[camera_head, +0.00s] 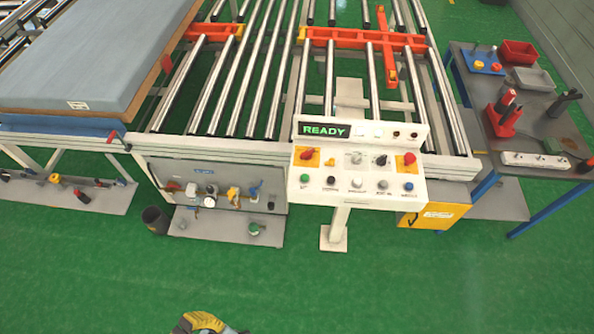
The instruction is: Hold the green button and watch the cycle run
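A white control panel (416,190) stands on a post in front of the roller conveyor, and its display (324,130) reads READY in green. The green button (304,178) is at the left of the panel's front row, beside a black button (331,180) and lighter ones. A blue-grey mattress (85,50) lies at the left on its support. A yellow and grey part of my gripper (203,322) shows at the bottom edge, well below and apart from the panel. Its fingers are mostly cut off, so whether it is open or shut is unclear.
A roller conveyor (227,85) with orange bars (350,37) runs behind the panel. A workbench (535,130) with red and grey bins stands at the right. A low shelf with valves (225,225) sits left of the panel post. The green floor in front is clear.

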